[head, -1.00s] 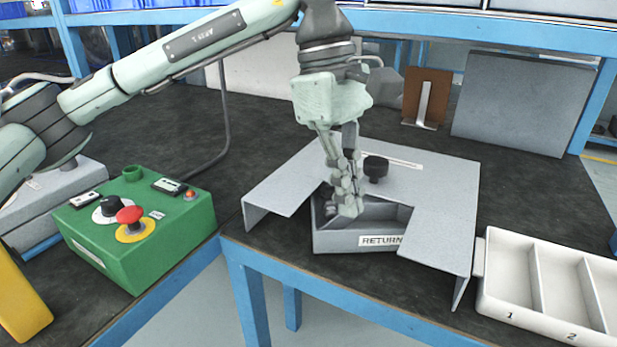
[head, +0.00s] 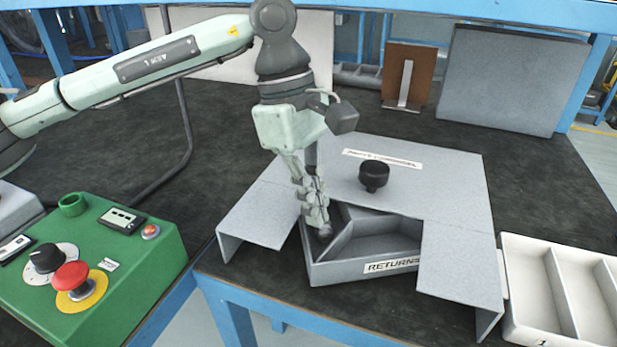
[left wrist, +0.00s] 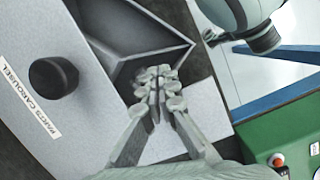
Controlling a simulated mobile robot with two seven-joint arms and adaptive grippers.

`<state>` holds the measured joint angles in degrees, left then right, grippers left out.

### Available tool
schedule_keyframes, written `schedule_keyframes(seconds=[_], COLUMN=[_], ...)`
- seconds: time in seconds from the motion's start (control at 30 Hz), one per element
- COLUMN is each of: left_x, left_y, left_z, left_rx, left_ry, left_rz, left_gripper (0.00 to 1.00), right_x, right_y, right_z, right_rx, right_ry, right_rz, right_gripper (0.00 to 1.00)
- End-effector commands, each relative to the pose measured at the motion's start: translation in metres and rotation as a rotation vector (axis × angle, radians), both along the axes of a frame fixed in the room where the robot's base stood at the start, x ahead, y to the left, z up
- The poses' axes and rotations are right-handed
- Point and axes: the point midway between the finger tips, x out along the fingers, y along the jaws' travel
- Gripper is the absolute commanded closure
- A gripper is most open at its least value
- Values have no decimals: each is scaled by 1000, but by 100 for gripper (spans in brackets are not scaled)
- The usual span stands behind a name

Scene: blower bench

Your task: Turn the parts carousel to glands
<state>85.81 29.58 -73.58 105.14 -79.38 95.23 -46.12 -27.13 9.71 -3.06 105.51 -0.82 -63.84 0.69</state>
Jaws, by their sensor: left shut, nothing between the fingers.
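The parts carousel sits under a grey cover (head: 440,190) with a black knob (head: 374,176) on top and a label reading PARTS CAROUSEL. Through the cover's front cutout a grey tray (head: 335,272) shows a compartment labelled RETURNS. No compartment marked glands shows. My left gripper (head: 322,232) is shut and empty, fingers pointing down at the left side of the cutout, by the tray's left wall. In the left wrist view the shut fingertips (left wrist: 158,80) are at the tray's wall; I cannot tell whether they touch it. The knob (left wrist: 53,77) is apart from them. My right gripper is not in view.
A green control box (head: 95,255) with a red emergency button (head: 72,276) stands at the left. A white tray with numbered compartments (head: 505,255) is at the right. A brown stand (head: 413,70) and grey panel (head: 500,80) stand behind. Dark bench surface is free left of the cover.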

Motion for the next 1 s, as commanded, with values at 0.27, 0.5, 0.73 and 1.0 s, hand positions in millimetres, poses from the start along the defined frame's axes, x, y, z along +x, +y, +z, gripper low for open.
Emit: schedule_keyframes(seconds=[0.27,0.5,0.73,1.0], left_x=[-5,-5,-5,-2], left_y=[-7,-8,-8,-15], left_z=[-33,-38,-38,-38], left_rx=[0,0,0,0], left_ry=[0,0,0,-1], left_rz=[0,-1,0,22], left_gripper=[100,100,100,100], right_x=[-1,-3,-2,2], right_y=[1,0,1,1], right_z=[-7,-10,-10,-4], right_rx=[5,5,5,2], right_ry=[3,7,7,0], right_rz=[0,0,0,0], right_gripper=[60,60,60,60])
